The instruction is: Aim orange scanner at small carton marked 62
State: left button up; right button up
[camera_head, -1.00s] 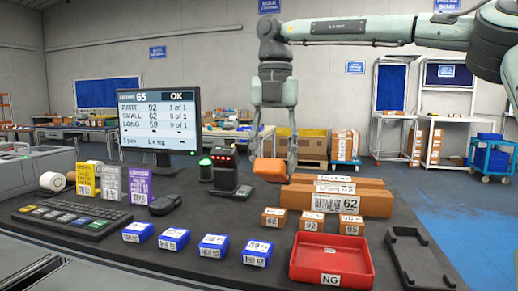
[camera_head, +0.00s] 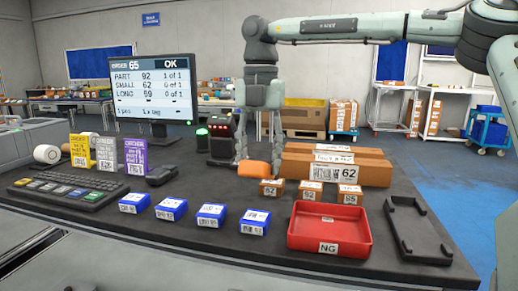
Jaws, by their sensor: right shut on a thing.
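The orange scanner (camera_head: 255,169) is between the fingertips of my right gripper (camera_head: 257,160), which points down and is shut on it. The scanner is low over the dark table, just behind and left of the small carton marked 62 (camera_head: 271,188); a narrow gap seems to separate them. That carton is the leftmost of three small brown cartons, and its printed label faces the camera. Which way the scanner's nose points is hard to tell. My left gripper is not in view.
Two more small cartons (camera_head: 311,190) (camera_head: 349,195) stand to the right. Long cartons (camera_head: 334,171) lie behind. The red NG tray (camera_head: 328,248), a black holder (camera_head: 428,250) and blue boxes (camera_head: 211,215) are in front.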

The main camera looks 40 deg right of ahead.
notch_tip(320, 180, up, 12)
dwell(0.6)
